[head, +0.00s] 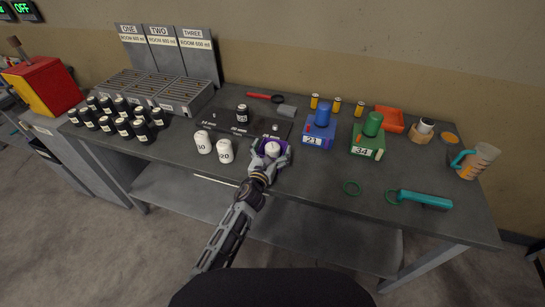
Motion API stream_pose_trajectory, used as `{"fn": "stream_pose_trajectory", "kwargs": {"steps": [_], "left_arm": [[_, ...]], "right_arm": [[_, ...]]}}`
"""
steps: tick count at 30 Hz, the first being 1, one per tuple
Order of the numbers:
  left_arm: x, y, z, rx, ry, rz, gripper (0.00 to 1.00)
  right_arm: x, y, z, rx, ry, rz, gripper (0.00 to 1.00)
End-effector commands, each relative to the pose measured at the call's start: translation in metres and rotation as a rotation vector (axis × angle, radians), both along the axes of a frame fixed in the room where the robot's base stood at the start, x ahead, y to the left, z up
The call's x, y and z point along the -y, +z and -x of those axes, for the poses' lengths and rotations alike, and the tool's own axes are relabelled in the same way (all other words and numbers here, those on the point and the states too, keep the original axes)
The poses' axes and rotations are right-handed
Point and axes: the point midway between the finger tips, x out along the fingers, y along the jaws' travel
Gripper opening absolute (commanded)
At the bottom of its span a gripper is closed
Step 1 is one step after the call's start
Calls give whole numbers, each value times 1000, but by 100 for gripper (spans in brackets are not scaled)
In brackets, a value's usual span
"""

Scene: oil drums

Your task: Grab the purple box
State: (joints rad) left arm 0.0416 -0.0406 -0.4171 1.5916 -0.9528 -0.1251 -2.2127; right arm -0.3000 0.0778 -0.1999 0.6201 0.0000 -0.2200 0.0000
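The purple box (262,144) stands near the front middle of the workbench, with a round white part (273,148) on top. My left gripper (270,158) reaches it from the front, with its fingers on either side of the box. The fingers and wrist hide much of the box's front. I cannot tell whether the fingers press on it or only surround it. The box appears to rest on the bench. My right gripper is not in view.
White canisters (225,151) stand just left of the gripper. The blue box (319,134) and green box (368,142) are to the right. Black bottles (123,128) crowd the left end. A teal-handled tool (424,200) and green ring (351,187) lie front right.

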Motion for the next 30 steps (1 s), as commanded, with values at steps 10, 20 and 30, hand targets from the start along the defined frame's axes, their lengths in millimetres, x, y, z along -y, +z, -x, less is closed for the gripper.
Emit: {"fn": "stream_pose_trajectory", "kwargs": {"steps": [10, 20, 30], "left_arm": [[0, 1, 0, 2, 0, 1, 60], [0, 4, 0, 3, -1, -1, 60], [0, 27, -1, 5, -1, -2, 60]], "right_arm": [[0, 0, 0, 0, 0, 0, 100], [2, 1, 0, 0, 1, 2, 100], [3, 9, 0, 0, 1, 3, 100]]}}
